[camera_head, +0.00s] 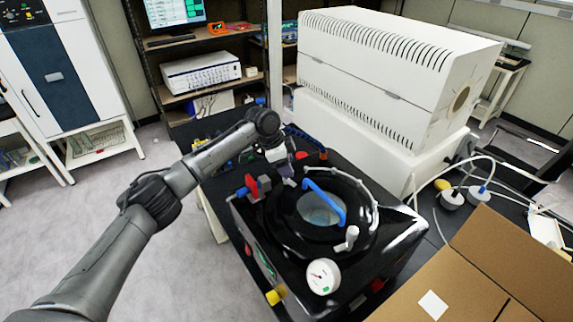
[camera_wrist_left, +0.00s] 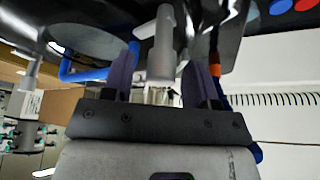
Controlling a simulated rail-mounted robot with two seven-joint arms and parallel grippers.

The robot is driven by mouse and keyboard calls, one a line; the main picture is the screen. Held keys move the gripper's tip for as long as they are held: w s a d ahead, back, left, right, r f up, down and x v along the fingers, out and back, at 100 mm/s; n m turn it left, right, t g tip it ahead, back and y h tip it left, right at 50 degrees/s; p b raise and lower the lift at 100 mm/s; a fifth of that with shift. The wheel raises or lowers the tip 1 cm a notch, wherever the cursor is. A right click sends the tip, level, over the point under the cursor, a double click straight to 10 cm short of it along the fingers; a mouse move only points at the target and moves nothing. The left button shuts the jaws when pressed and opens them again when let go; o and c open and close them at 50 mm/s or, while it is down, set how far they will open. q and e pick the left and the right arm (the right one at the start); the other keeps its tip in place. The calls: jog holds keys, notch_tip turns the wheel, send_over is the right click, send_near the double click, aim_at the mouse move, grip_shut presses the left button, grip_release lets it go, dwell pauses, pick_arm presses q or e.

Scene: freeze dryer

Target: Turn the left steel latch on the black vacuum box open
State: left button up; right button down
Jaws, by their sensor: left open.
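The black vacuum box (camera_head: 397,247) stands on the dark bench, with a round lid that has a window and a blue handle (camera_head: 325,198). The left steel latch (camera_wrist_left: 162,50) shows in the left wrist view as a grey cylindrical lever. My left gripper (camera_head: 284,170) is at the far left edge of the lid. It is open, with its two purple fingers on either side of the latch in the left wrist view; I cannot tell whether they touch it. In the head view the gripper mostly hides this latch. Another steel latch (camera_head: 349,238) is at the lid's near side. My right gripper is not in view.
A round gauge (camera_head: 322,276) sits on the box's near corner, and a red valve (camera_head: 252,185) is left of the lid. A large white machine (camera_head: 390,70) stands behind. An open cardboard box (camera_head: 490,270) is at the near right.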

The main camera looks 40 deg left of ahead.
pick_arm(q)
jog(key=c, duration=0.9)
jog(key=shift+r+n+p, duration=0.2)
jog(key=shift+n+p, duration=0.1)
jog(key=shift+p, duration=0.45)
jog(key=n+y+p, duration=0.1)
jog(key=n+p, duration=0.3)
jog(key=p, duration=0.2)
jog(key=n+t+y+p, duration=0.1)
jog(key=n+y+p, duration=0.1)
jog(key=n+p, duration=0.2)
jog(key=n+y+p, duration=0.1)
jog(key=n+p, duration=0.3)
jog(key=p, duration=0.5)
jog(key=shift+r+t, duration=0.1)
jog(key=shift+t, duration=0.2)
jog(key=n+y+p, duration=0.1)
jog(key=n+p, duration=0.1)
jog(key=n, duration=0.1)
jog(key=shift+w, duration=0.1)
jog(key=shift+f+n+g+y+p, duration=0.2)
jog(key=shift+n+g+y+p, duration=0.2)
jog(key=shift+n+y+p, duration=0.5)
jog(key=shift+a+n, duration=0.1)
jog(key=shift+n, duration=0.3)
